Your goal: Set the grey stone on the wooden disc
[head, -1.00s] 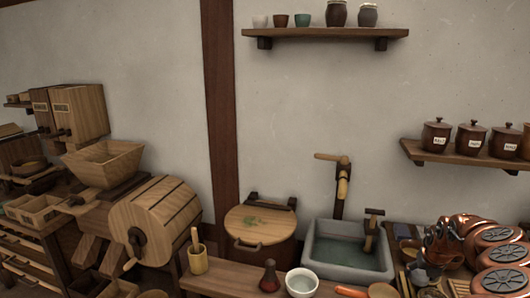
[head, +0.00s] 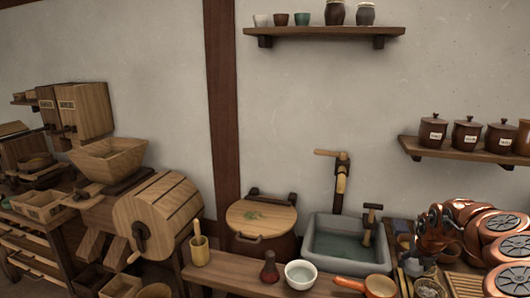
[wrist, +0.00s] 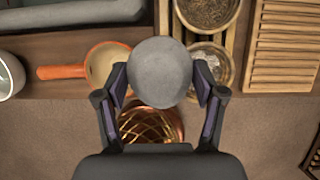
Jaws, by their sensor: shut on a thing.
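The grey stone (wrist: 160,72), smooth and round, is in my gripper (wrist: 163,85) in the wrist view. Dark fingers with purple pads press on its two sides. It is above the counter's front edge, between an orange-handled pan (wrist: 105,68) and a small bowl (wrist: 212,72). I cannot make out the stone in the head view. A round wooden disc (head: 262,217) with a green mark and a dark handle lies like a lid on a dark tub, left of the sink. It looks bare of objects. The wrist view does not show it.
The grey sink (head: 345,245) with an upright spout stands right of the disc. A dark red bottle (head: 269,269), a white bowl (head: 300,274) and a wooden mortar (head: 200,252) stand along the front shelf. A wooden drum (head: 158,215) is at left.

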